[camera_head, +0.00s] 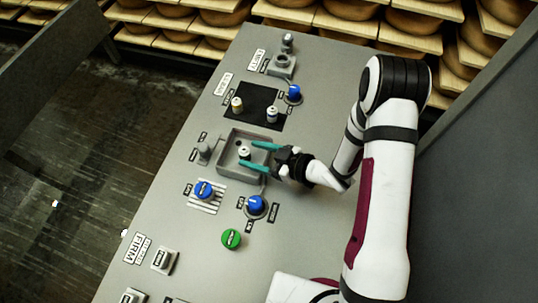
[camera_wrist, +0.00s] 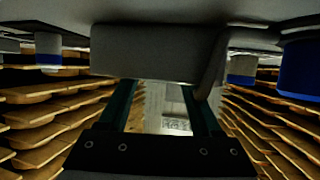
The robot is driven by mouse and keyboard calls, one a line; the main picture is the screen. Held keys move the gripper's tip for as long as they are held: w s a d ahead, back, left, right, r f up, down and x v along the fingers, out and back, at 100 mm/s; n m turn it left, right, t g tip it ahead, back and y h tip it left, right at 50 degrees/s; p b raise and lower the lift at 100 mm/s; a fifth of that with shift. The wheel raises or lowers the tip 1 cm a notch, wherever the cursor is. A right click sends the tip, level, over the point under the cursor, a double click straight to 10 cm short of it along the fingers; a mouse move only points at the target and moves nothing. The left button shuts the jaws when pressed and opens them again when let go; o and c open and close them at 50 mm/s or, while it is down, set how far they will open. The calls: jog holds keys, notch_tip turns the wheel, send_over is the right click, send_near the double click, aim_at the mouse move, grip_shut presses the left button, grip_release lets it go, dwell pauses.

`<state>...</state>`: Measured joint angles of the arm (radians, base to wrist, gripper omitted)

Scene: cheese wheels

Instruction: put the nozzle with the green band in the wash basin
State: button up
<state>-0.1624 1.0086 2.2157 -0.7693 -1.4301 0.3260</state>
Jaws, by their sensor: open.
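The wash basin (camera_head: 264,175) is a square grey tray near the middle of the panel in the head view. A small pale nozzle with a dark top (camera_head: 244,152) stands in it; its band colour is too small to tell. My gripper (camera_head: 248,154) has teal fingers spread apart over the basin, with the nozzle close to the fingertips, between them. Nothing looks held. In the wrist view my gripper's fingers (camera_wrist: 160,105) are apart, and a grey block hides what lies beyond. I cannot make out a green band anywhere.
A black mat (camera_head: 256,97) holds a nozzle with a yellowish band (camera_head: 237,104) and another pale nozzle (camera_head: 271,115). Blue knobs (camera_head: 204,190) (camera_head: 256,206) and a green knob (camera_head: 231,239) stand in front of the basin. A grey post (camera_head: 204,150) stands left of it.

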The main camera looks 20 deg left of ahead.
jog(key=v, duration=1.1)
jog(key=w+d+h, duration=0.1)
jog(key=w+d+m+t+h, duration=0.1)
jog(key=w, duration=0.1)
jog(key=w+d+t+h, duration=0.1)
jog(key=shift+w+f+m, duration=0.15)
jog(key=shift+w+m, duration=0.05)
jog(key=shift+m, duration=0.2)
jog(key=w+d+r+m+t+h, duration=0.1)
jog(key=w+d+r+m+h, duration=0.1)
jog(key=d+r+m+h, duration=0.25)
jog(key=w+d+r+m+t+h, duration=0.1)
jog(key=w+d+m+t+h, duration=0.15)
jog(key=d+h, duration=0.4)
jog(key=s+d+r+m+g, duration=0.2)
jog(key=s+d+r+m, duration=0.2)
jog(key=s+d, duration=0.15)
jog(key=s+a+r+m+g+y, duration=0.1)
jog(key=s+a+r+m+g, duration=0.1)
jog(key=s, duration=0.4)
jog(key=s+a+r+m+g, duration=0.1)
jog(key=s+a+m+g, duration=0.1)
jog(key=s, duration=0.5)
jog(key=s+a+r+m+g+y, duration=0.1)
jog(key=s+a+r+m+g, duration=0.1)
jog(key=s+a+m, duration=0.2)
jog(key=s, duration=0.3)
jog(key=shift+r+m+y, duration=0.3)
jog(key=shift+r, duration=0.05)
